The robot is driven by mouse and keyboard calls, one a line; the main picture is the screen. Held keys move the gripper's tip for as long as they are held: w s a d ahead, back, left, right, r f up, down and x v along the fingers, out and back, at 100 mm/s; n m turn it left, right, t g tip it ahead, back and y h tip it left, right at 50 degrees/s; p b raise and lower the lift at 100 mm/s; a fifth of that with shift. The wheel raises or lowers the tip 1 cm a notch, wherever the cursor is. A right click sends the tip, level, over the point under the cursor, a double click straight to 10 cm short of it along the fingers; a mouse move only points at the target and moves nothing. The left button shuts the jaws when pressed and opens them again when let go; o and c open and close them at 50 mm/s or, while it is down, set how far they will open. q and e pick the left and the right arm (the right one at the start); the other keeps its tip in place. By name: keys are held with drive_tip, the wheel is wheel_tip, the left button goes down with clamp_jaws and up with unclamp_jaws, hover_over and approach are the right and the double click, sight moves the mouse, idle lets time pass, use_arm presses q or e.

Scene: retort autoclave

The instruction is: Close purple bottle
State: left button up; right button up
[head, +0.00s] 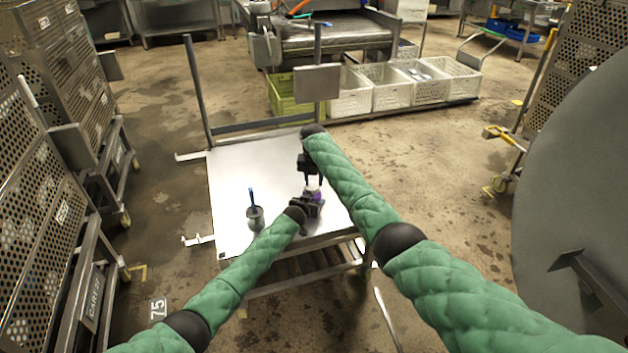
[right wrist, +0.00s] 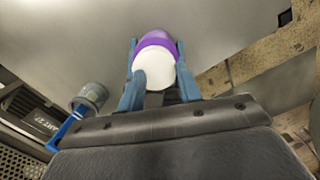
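The purple bottle (head: 317,197) is small and partly hidden between my grippers over the right part of the metal table. Its purple body also shows in the right wrist view (right wrist: 158,41), with a white rounded cap (right wrist: 154,69) in line with it, nearer the camera. My right gripper (right wrist: 157,70) has its blue fingers on both sides of the white cap, seemingly touching it. In the head view my right gripper (head: 311,180) points down from above the bottle. My left gripper (head: 314,203) is at the bottle's body from the near side; its fingers are too small to make out.
A grey cup (head: 255,218) with a blue-handled tool stands on the metal table (head: 232,185), left of the bottle. Upright posts and a panel rise at the table's far edge. Perforated carts stand at left. The table's left and far parts are clear.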

drive_tip(key=shift+d+f, duration=0.15)
drive_tip(key=shift+d, duration=0.05)
clamp_jaws()
